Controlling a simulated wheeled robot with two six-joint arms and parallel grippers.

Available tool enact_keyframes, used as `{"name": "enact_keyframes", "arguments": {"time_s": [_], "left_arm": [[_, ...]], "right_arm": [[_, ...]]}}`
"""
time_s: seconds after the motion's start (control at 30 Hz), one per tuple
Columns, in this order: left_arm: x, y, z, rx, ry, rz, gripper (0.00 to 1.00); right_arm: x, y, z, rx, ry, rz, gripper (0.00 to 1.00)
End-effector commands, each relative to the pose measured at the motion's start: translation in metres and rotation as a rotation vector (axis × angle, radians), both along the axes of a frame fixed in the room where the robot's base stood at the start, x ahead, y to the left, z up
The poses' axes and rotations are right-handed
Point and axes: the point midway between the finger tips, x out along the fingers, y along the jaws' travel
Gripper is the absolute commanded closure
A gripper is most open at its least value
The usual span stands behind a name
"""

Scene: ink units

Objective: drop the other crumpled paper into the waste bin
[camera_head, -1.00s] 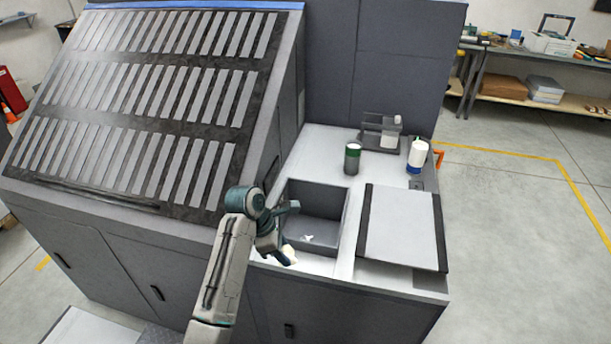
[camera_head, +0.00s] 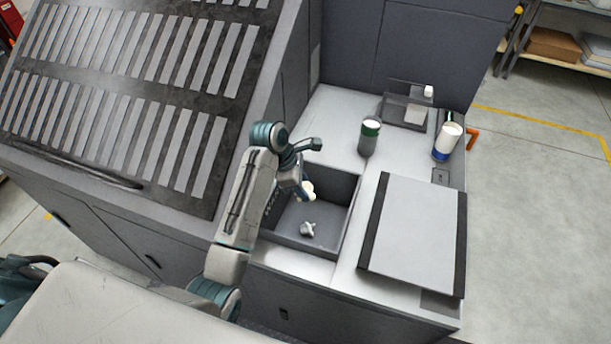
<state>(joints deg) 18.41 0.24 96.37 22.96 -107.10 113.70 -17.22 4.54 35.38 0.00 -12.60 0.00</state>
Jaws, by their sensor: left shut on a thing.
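The waste bin (camera_head: 340,186) is a dark grey open box set into the light counter, in the middle of the head view. One crumpled paper (camera_head: 307,229), whitish, lies on its floor towards the near side. My left gripper (camera_head: 306,188) is over the bin's left part and shut on the other crumpled paper (camera_head: 309,191), a small cream lump at its fingertips. That paper appears above the bin floor, apart from the one lying there. My right gripper is not in view.
Right of the bin lies a flat grey panel (camera_head: 413,232) with dark edges. A tall slatted cabinet (camera_head: 120,90) rises at the left.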

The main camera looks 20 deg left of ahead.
Motion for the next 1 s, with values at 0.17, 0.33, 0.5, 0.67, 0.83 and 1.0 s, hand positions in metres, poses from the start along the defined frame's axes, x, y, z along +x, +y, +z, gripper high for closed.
{"name": "enact_keyframes", "arguments": {"time_s": [0.17,0.33,0.5,0.67,0.83,1.0], "left_arm": [[-0.001,0.0,-0.023,0.0,0.004,-0.001,0.95],[0.0,0.0,-0.037,0.0,0.002,-0.001,0.95],[0.0,0.0,-0.043,0.001,0.001,-0.001,0.95],[0.0,0.0,-0.043,0.001,0.001,-0.001,0.95],[0.0,0.0,-0.043,0.0,0.001,-0.001,0.44],[0.0,0.0,-0.043,0.0,0.001,0.0,0.38]], "right_arm": [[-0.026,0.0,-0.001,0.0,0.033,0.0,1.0],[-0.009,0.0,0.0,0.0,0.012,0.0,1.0],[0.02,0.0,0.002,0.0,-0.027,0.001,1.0],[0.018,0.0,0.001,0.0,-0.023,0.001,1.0],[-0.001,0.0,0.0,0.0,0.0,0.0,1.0],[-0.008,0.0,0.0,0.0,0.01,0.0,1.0]]}}
